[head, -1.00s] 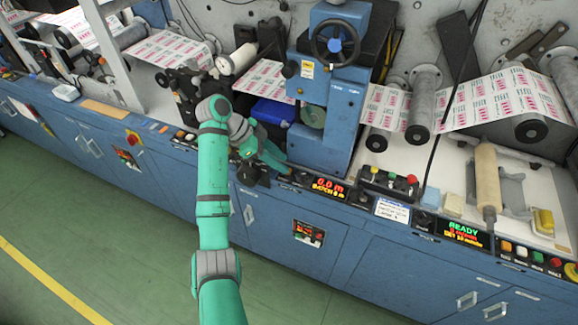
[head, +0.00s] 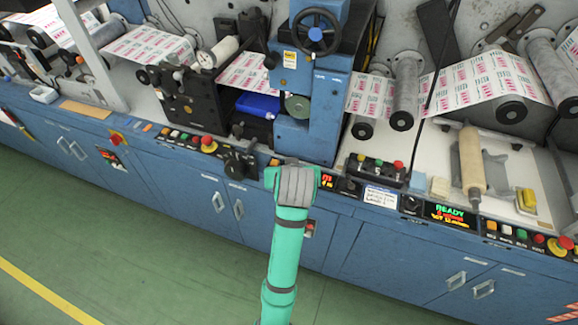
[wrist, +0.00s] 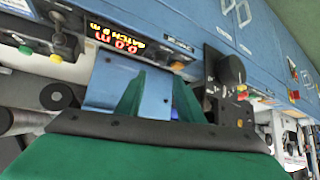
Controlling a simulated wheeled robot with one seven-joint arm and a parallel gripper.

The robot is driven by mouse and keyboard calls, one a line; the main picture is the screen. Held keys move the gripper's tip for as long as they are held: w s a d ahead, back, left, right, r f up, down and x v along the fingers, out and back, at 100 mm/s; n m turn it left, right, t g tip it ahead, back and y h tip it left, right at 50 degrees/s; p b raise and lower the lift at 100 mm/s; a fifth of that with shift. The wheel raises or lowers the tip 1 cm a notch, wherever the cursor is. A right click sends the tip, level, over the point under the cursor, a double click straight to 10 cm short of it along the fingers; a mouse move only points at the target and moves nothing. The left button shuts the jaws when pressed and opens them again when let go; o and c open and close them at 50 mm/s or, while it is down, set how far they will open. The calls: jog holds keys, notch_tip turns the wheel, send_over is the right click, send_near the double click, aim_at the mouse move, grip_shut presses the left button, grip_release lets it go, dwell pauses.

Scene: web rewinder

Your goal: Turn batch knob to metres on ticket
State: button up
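The display (wrist: 115,38) is upside down in the wrist view and reads 0.0 m in red and BATCH 0 m in yellow. My arm partly covers it in the head view (head: 327,180). A black knob on a dark plate (wrist: 230,70) stands right of my gripper in the wrist view; a similar knob (head: 238,162) shows left of my arm in the head view. I cannot tell which knob sets the batch. A white card, perhaps the ticket (head: 382,197), is right of the display, its print too small to read. My gripper (wrist: 158,92) has its green fingers apart, empty; the head view hides it.
A blue press column with a handwheel (head: 315,32) rises behind my arm. A button box (head: 375,170) and a READY display (head: 450,214) lie to the right. Several buttons (head: 185,138) line the ledge to the left. The green floor (head: 150,250) in front is clear.

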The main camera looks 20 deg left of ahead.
jog(key=x, duration=1)
jog(key=shift+f, duration=0.1)
jog(key=c, duration=0.8)
